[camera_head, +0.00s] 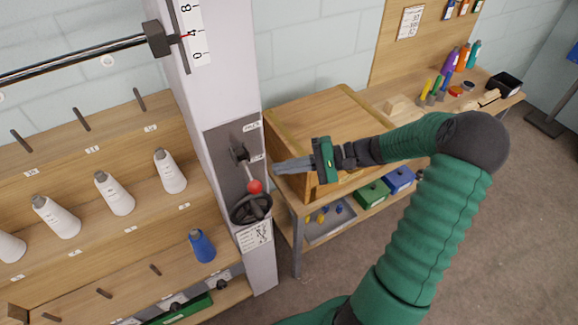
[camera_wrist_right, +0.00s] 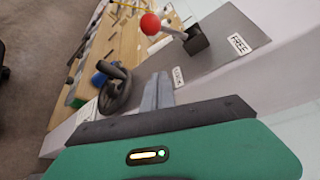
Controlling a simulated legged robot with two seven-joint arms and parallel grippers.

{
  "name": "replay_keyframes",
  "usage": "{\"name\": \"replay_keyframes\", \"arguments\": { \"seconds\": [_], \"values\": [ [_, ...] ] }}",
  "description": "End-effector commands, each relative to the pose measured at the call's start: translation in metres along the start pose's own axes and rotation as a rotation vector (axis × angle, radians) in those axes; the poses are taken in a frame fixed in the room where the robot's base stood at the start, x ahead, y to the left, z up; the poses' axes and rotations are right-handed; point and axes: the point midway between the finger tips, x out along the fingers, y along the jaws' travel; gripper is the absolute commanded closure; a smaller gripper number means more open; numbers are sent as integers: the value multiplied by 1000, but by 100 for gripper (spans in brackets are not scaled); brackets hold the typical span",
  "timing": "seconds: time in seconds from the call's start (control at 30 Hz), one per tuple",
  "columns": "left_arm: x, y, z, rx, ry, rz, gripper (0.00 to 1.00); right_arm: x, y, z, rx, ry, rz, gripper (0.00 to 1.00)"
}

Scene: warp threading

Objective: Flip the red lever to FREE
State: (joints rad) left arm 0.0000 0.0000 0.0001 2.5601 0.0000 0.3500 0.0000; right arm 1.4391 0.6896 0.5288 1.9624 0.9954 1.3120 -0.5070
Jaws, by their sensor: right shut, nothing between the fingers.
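The red lever is a short rod with a red ball knob (camera_head: 255,186) on a dark pivot block (camera_head: 240,153), set in a grey plate on the white column. In the head view the knob points down, away from the upper label. In the right wrist view the red knob (camera_wrist_right: 150,24) stands out from its block, with the FREE label (camera_wrist_right: 239,43) at one end of the plate and a LOCK label (camera_wrist_right: 178,77) at the other. My right gripper (camera_head: 277,167) is shut and empty, just right of the lever, apart from the knob. My left gripper is out of view.
A black handwheel (camera_head: 251,208) sits just below the knob on the column. A wooden box (camera_head: 325,120) stands on the bench (camera_head: 375,180) behind my right gripper. A rack with white cones (camera_head: 115,193) and a blue cone (camera_head: 201,246) lies left of the column.

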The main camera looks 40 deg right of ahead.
Motion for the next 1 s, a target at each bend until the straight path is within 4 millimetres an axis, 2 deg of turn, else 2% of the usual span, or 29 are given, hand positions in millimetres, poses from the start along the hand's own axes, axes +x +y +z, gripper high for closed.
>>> {"name": "replay_keyframes", "arguments": {
  "seconds": [0.1,0.27,0.4,0.5,1.0],
  "values": [
    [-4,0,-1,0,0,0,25,28,-1,3,1,-5,2,100],
    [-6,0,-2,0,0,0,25,63,-1,4,1,-5,3,100],
    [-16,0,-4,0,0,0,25,51,-2,26,1,1,3,100],
    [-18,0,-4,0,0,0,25,47,-1,35,0,1,2,100],
    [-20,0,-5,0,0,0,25,47,-1,40,4,-1,5,100]
  ]
}}
